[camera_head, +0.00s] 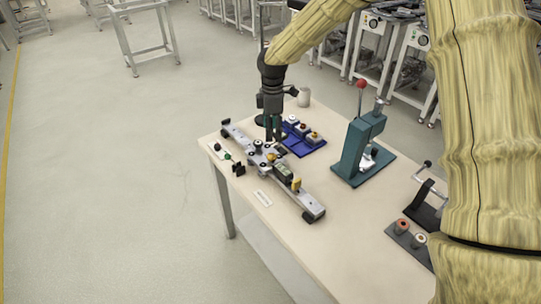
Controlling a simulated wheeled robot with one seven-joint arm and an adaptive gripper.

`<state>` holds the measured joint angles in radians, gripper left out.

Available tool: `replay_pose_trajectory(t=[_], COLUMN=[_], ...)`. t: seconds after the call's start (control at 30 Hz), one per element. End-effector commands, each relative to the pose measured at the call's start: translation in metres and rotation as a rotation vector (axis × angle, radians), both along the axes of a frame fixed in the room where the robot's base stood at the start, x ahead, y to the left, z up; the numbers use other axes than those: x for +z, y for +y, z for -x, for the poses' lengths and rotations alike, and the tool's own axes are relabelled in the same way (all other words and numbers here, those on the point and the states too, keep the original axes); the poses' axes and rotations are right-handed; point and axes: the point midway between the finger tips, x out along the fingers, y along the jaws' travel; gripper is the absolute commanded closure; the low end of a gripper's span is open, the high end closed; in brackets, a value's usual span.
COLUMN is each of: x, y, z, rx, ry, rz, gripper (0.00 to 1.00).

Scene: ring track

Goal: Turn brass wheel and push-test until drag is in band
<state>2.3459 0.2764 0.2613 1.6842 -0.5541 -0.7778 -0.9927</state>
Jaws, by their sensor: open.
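A long grey rail (308,203) with dark end blocks lies diagonally across the table. A carriage-like assembly with dark and light knobs sits on its middle. A small brass-coloured round part (271,157) shows on this assembly and may be the brass wheel; it is too small to be sure. A dark block with a greenish face (283,171) and a yellow part (296,184) sit farther along the rail. My gripper (273,137) points down, open, just behind the rail's middle. I cannot tell whether its fingertips touch anything. No drag reading is legible.
A blue tray (308,150) with several small blocks lies right of my gripper. A teal press (357,150) with a red-knobbed lever stands farther right. A pale cup (304,97) stands at the back. Small coloured knobs (228,156) sit near the left edge. The table's front (300,245) is clear.

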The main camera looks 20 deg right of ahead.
Motion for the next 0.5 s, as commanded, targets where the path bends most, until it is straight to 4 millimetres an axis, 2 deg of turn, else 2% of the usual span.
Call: replay_pose_trajectory(t=[0.23, 0.5], x=[-0.015, -0.054], y=[0.003, 0.002], z=[0.0, 0.0], rx=[0.005, 0.002], ry=[0.002, 0.003], rz=[0.002, 0.0], gripper=[0.46, 0.46])
